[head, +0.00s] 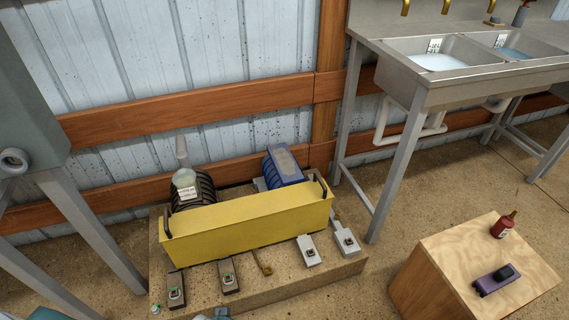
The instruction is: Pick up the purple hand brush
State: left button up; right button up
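The purple hand brush (496,280) appears to be the small purple block with a dark raised part on top. It lies on the top of a light wooden box (466,254) at the lower right. Its fine details are too small to make out.
A red bottle (503,225) stands behind the brush on the same box. A metal sink table (420,80) stands at the back right. A yellow machine (250,222) on a low platform fills the middle. Bare floor (375,275) lies between the platform and the box.

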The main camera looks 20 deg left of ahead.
aim_at(499, 279)
jog(key=z, duration=1.35)
